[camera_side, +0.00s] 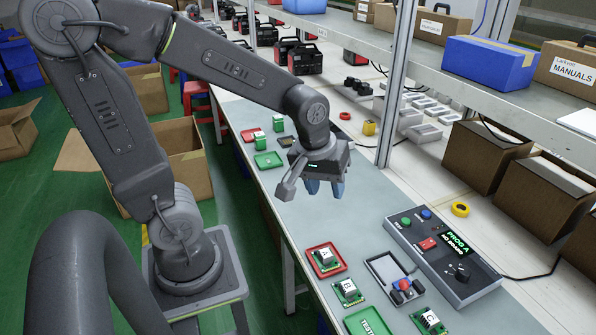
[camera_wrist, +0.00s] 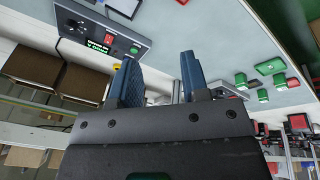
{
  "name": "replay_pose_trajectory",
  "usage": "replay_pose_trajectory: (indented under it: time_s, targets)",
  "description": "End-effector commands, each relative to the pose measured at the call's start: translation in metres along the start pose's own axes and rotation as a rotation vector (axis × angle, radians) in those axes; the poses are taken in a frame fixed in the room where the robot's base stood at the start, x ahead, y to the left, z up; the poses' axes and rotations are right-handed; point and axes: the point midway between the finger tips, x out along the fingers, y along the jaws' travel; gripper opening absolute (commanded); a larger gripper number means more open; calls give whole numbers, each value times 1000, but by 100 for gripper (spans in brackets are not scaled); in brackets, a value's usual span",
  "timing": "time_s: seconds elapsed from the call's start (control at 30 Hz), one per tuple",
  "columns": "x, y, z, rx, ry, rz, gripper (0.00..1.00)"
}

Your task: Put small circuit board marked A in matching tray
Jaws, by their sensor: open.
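My gripper (camera_side: 324,188) hangs over the bench, fingers down, open and empty. Its two blue fingers stand apart in the wrist view (camera_wrist: 158,62). Small green circuit boards with grey chips lie near the bench front: one on a red tray (camera_side: 325,260), one bare board (camera_side: 347,291) just below it, and another board (camera_side: 428,320) at right. Their letters are too small to read surely. A green tray (camera_side: 368,323) with white lettering lies by the lower edge. Farther back are a red tray (camera_side: 250,135), a green tray (camera_side: 268,160) and a dark tray (camera_side: 286,141).
A grey fixture (camera_side: 391,276) with red and blue parts lies beside the control box (camera_side: 440,255), whose display reads "PROG A NO BOARD". Small green blocks (camera_side: 260,137) stand by the far trays. Shelf posts (camera_side: 396,85) rise behind my gripper. The bench below it is clear.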

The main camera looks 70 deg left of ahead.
Motion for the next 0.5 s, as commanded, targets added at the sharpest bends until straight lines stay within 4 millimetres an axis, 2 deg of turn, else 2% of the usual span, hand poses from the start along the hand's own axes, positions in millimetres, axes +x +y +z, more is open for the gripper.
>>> replay_pose_trajectory:
  time_s: [0.03,0.2,0.33,0.5]
  targets:
    - [-20,0,8,113,37,32,42]
    - [-65,-7,34,470,133,89,42]
    - [-84,-13,48,649,189,108,42]
    - [-92,-18,56,748,216,113,42]
